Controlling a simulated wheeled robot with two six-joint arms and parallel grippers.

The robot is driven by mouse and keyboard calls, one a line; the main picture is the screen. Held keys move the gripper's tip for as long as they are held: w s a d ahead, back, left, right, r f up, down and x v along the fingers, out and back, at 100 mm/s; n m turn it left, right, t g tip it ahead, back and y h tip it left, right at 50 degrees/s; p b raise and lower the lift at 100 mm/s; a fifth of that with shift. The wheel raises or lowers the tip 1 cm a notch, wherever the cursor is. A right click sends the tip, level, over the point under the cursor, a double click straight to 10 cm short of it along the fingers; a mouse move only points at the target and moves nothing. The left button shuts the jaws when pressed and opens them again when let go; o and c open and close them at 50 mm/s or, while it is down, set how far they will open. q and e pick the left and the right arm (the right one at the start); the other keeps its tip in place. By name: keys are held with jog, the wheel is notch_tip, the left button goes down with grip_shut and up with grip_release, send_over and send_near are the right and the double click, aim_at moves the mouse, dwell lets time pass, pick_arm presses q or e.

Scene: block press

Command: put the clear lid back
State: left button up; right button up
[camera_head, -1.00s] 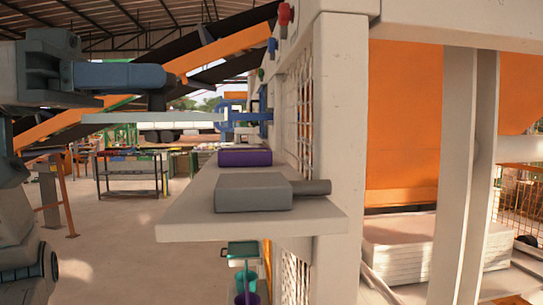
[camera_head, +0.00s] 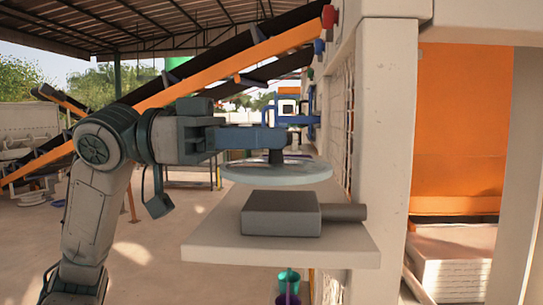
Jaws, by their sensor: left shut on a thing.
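My left gripper (camera_head: 277,148) comes in from the left and is shut on the dark knob of the clear lid. The clear lid (camera_head: 308,177) is a pale, see-through round disc. It is held about level, above the shelf (camera_head: 218,246) and behind the grey box, and looks clear of both. What lies directly beneath the lid is hard to make out. My right gripper is not in view.
A grey box (camera_head: 281,214) with a dark cylinder (camera_head: 343,212) at its right lies on the shelf. A concrete post (camera_head: 386,140) stands at the right. A blue frame (camera_head: 312,103) juts out behind my gripper. Teal and purple containers (camera_head: 289,276) hang below the shelf.

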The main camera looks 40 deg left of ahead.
aim_at(268, 168)
pick_arm(q)
jog(key=shift+w+a, duration=0.2)
jog(key=shift+w, duration=0.6)
jog(key=f, duration=0.1)
jog(key=w+f, duration=0.1)
jog(key=shift+a+f+b, duration=0.1)
jog(key=shift+f+b, duration=0.3)
jog(key=shift+s+f, duration=0.1)
jog(key=shift+f, duration=0.3)
jog(key=shift+s, duration=0.15)
jog(key=shift+f+b, duration=0.15)
jog(key=shift+b, duration=0.15)
jog(key=o, duration=0.6)
jog(key=shift+f, duration=0.15)
jog(key=o, duration=0.4)
